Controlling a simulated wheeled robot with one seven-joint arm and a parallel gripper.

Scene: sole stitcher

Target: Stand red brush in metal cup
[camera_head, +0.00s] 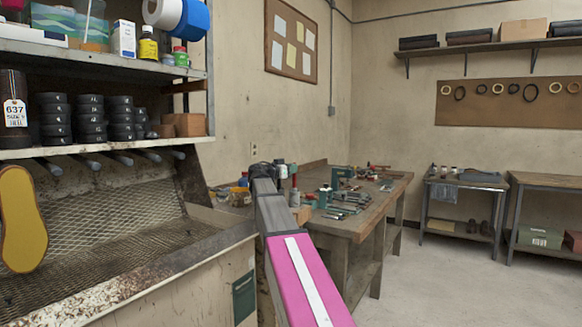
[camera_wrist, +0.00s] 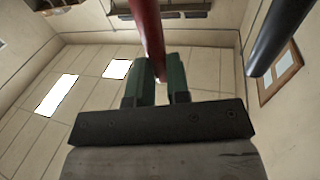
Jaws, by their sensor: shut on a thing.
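In the wrist view, my gripper (camera_wrist: 158,85) has two green fingers closed on a red rod-like handle, the red brush (camera_wrist: 148,30). The brush runs up out of the top of the frame, so its far end is hidden. In the head view, my arm reaches away over the workbench, and its dark end (camera_head: 268,172) is small and mostly covers what it holds. I cannot make out the metal cup for certain in either view; small containers stand crowded near the arm's end.
The wooden workbench (camera_head: 362,222) carries several tools and a green machine (camera_head: 341,177). A mesh-backed booth with a shelf (camera_head: 100,141) of dark rolls stands at left. A dark cylinder (camera_wrist: 280,35) shows at upper right in the wrist view. The floor (camera_head: 450,285) at right is clear.

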